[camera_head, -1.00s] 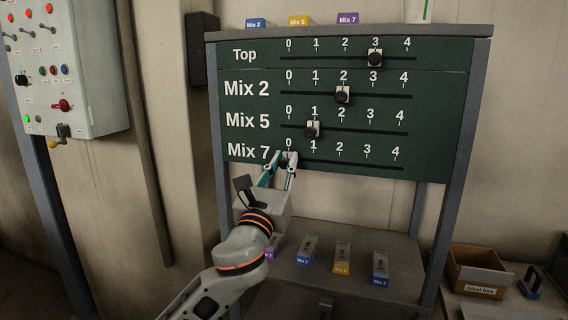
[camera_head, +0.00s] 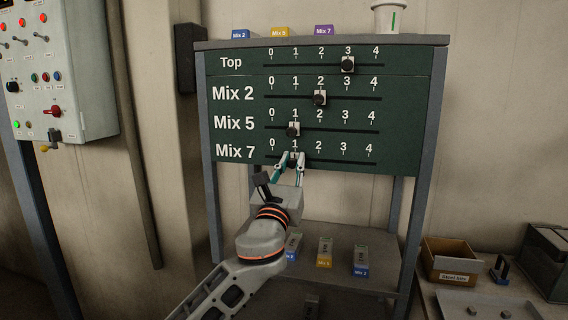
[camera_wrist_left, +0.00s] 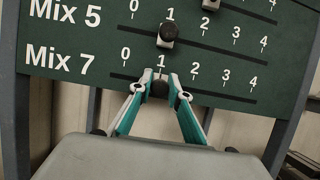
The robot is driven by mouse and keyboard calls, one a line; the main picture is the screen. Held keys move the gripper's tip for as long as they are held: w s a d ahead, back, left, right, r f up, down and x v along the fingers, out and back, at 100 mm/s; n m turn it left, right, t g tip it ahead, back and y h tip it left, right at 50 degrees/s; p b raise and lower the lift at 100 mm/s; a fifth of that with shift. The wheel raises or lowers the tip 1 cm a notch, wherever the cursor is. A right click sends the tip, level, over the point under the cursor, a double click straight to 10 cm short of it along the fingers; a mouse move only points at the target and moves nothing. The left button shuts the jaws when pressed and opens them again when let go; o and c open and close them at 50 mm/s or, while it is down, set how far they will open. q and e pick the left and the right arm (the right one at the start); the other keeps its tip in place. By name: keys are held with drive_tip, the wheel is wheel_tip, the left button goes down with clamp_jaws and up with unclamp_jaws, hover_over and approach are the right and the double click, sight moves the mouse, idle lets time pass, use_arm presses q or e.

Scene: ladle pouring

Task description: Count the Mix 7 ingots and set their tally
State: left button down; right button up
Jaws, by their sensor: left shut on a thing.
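The green tally board (camera_head: 405,120) has rows named Top, Mix 2, Mix 5 and Mix 7. The Mix 7 slider knob (camera_wrist_left: 160,89) is at the 1 mark. My left gripper (camera_head: 291,160) is shut on this knob; in the wrist view its fingers sit on both sides of it. The Top knob (camera_head: 347,65) is at 3, the Mix 2 knob (camera_head: 320,98) at 2 and the Mix 5 knob (camera_head: 293,130) at 1. On the shelf below, a yellow-labelled ingot (camera_head: 325,250) and blue-labelled ingots (camera_head: 361,258) show. My arm hides part of the row. My right gripper is out of view.
Coloured Mix 2, Mix 5 and Mix 7 blocks (camera_head: 324,30) and a white cup (camera_head: 390,17) stand on top. A cardboard box (camera_head: 450,262) and a tray (camera_head: 478,304) are on the right bench. A control panel (camera_head: 62,75) hangs at the left.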

use_arm(q)
drive_tip(key=c, duration=1.9)
unclamp_jaws()
drive_tip(key=shift+a, duration=0.1)
drive_tip(key=v, duration=1.2)
